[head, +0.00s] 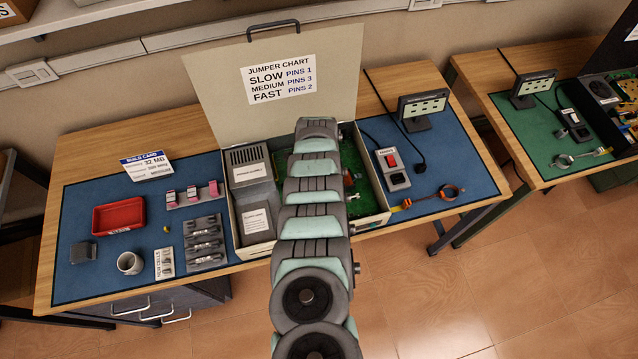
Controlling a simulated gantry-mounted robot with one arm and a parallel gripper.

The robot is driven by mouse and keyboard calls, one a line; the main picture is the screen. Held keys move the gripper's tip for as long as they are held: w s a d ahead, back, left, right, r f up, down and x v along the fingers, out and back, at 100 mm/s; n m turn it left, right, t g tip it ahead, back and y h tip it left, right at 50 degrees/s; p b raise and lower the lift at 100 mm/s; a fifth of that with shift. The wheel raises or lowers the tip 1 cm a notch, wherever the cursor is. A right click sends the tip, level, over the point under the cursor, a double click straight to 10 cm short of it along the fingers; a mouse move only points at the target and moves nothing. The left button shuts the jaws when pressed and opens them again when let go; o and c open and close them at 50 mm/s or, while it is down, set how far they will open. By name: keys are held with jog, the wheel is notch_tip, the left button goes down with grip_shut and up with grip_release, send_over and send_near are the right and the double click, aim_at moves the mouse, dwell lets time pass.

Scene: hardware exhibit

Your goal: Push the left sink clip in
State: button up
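The open case (372,222) stands on the middle of the workbench, with its lid (222,105) raised at the back. A green circuit board (367,200) lies inside it, to the right of a grey unit (250,180). My arm reaches over the case and hides most of the board. I cannot make out the left sink clip or the heat sink. My gripper is not visible; it is hidden behind my own arm links.
At right are a power switch box (392,168), a small display (423,108) and a wrist strap (447,192).

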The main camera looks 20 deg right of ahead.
grip_shut()
jog(key=shift+s+d+r, duration=0.1)
jog(key=shift+d+r, duration=0.55)
jog(key=shift+d, duration=0.1)
dwell(1.1)
jog(key=shift+o, duration=1.4)
grip_release()
